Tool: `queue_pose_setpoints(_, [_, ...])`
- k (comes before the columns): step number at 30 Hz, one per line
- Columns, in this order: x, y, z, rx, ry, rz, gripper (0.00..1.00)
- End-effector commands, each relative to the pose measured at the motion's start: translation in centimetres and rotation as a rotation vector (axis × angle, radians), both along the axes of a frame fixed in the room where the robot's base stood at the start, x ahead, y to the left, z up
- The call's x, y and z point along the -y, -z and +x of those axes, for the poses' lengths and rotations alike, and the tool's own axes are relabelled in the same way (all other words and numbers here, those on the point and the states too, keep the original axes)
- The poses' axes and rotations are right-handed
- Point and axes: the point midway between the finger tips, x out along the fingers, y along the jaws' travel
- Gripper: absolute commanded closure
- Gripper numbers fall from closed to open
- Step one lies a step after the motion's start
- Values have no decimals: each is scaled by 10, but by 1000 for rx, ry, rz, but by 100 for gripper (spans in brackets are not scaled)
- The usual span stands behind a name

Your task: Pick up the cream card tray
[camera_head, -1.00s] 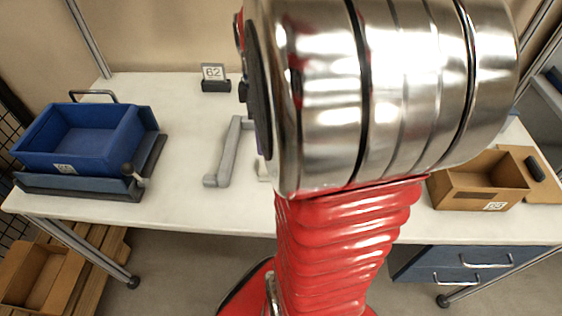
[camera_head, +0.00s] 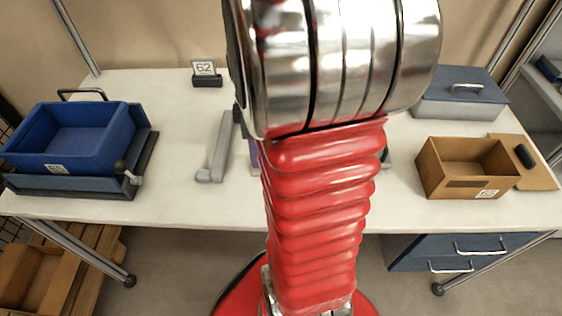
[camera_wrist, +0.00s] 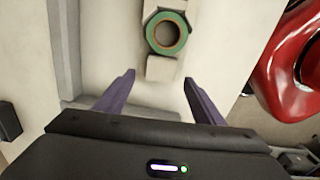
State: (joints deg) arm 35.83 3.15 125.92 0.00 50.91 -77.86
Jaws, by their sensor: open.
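My gripper (camera_wrist: 158,78) is open in the wrist view, its two purple fingers apart with nothing between their tips. Just beyond the tips lies a green ring with a brown inner edge (camera_wrist: 181,33). A grey-beige piece (camera_wrist: 162,68) shows above and below this ring. I cannot tell whether this piece is the cream card tray or part of it. No other cream tray is clearly in view. In the head view my arm hides the middle of the table and most of the gripper.
On the white table (camera_head: 175,135), a blue bin (camera_head: 66,167) stands left and a grey bar (camera_head: 215,150) lies left of my arm. A number 62 sign (camera_head: 205,70) stands behind. At right are a brown box (camera_head: 466,170) and a blue-grey lidded case (camera_head: 460,95).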

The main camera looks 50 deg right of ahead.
Motion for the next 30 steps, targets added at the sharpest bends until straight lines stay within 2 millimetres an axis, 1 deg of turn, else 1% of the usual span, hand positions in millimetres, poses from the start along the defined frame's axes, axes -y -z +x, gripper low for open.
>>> queue_pose_setpoints(1, [-1, 7, 0, -3, -1, 2, 38])
queue_pose_setpoints(6, [-3, 30, 1, -3, 0, 2, 38])
queue_pose_setpoints(10, [-3, 40, 1, -1, 0, 1, 38])
queue_pose_setpoints(26, [-3, 41, 1, 0, -1, 0, 38])
queue_pose_setpoints(27, [-3, 40, 1, 0, -1, 0, 38])
queue_pose_setpoints(30, [-3, 40, 1, 0, -1, 0, 45])
